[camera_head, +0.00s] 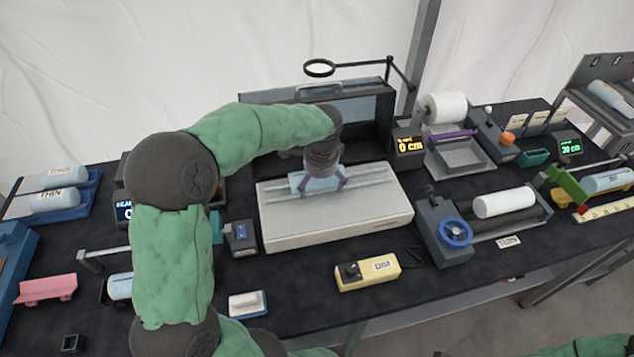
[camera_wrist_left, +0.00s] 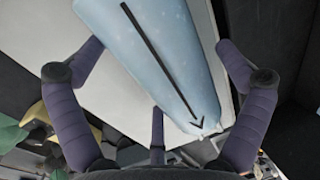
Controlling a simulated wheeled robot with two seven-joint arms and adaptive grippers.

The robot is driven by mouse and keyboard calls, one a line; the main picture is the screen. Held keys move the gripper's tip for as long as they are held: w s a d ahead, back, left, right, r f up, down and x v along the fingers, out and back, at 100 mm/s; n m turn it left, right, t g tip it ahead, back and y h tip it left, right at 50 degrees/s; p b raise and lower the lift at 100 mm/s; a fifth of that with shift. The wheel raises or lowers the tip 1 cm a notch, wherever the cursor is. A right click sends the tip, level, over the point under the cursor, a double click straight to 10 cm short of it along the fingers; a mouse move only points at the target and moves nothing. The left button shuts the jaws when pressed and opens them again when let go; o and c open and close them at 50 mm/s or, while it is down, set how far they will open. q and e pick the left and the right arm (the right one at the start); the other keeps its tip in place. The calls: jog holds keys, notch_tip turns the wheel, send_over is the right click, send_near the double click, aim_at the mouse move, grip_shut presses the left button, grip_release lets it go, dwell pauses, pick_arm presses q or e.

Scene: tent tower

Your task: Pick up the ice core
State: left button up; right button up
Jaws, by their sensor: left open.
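The ice core (camera_head: 318,184), a pale blue cylinder, lies on the white bench unit (camera_head: 345,228), largely covered by my left gripper (camera_head: 322,182) in the head view. In the left wrist view the ice core (camera_wrist_left: 165,55) shows large, with a black arrow along it and a rough lower end. My left gripper (camera_wrist_left: 160,52) is open there, with purple fingers on either side of the core. Gaps show between the fingers and the core; whether a fingertip touches cannot be told. My right gripper is not in view.
A ring magnifier (camera_head: 319,68) stands behind on an arm. A yellow controller (camera_head: 367,272) lies in front. A clamp device with a blue wheel (camera_head: 456,233) stands right, and a small grey-blue box (camera_head: 240,238) left. Other cores lie in a blue tray (camera_head: 85,200).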

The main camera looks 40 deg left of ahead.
pick_arm(q)
jog(key=shift+f, duration=0.35)
jog(key=shift+r, duration=0.1)
jog(key=c, duration=1.3)
jog(key=shift+c, duration=0.6)
jog(key=shift+r, duration=0.1)
